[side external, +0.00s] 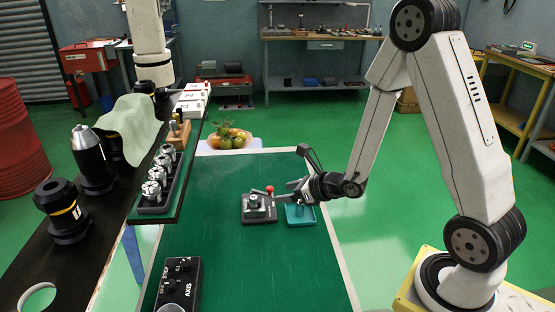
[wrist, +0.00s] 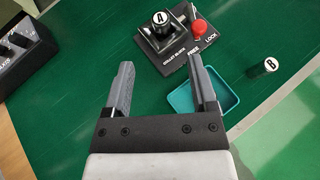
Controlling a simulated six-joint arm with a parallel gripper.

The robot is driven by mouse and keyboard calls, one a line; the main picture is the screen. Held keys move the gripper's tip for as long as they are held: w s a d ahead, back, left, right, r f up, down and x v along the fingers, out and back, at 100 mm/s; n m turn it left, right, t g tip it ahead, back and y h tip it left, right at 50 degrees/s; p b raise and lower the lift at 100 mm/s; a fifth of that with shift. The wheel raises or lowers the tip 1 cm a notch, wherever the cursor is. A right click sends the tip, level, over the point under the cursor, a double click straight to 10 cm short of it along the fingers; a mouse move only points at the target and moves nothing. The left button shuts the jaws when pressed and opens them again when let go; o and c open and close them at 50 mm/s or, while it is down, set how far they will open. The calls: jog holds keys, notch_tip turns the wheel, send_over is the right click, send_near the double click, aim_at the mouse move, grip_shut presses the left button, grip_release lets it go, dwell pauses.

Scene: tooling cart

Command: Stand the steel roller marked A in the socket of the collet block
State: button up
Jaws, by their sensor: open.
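The roller marked A (wrist: 162,18) has a dark end with a white letter. It appears to stand upright in the socket of the collet block (wrist: 168,60). The dark block (side external: 262,216) also shows in the side view, with its red lever knob (wrist: 198,28) beside the roller. From the wrist view I cannot tell whether the lever is at FREE or LOCK. My gripper (wrist: 160,66) is open with nothing between its fingers. In the side view my gripper (side external: 286,191) hovers to the right of the block, above the teal tray, apart from roller A.
The teal tray (wrist: 179,98) is partly hidden behind my right finger. A roller marked B (wrist: 264,68) is right of it, near the mat's edge.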

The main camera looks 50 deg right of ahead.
dwell(0.6)
jog(key=s+a+n+g+y, duration=0.5)
jog(key=a+n, duration=0.4)
jog(key=s+a+n+g+h, duration=0.1)
jog(key=s+a+n+g, duration=0.1)
jog(key=s+n+g, duration=0.6)
jog(key=d+r+n+t+h, duration=0.3)
jog(key=d+n+h, duration=0.2)
jog(key=n, duration=1.1)
jog(key=shift+w+d+n+t+h, duration=0.3)
jog(key=shift+w+h, duration=0.1)
jog(key=shift+h, duration=0.4)
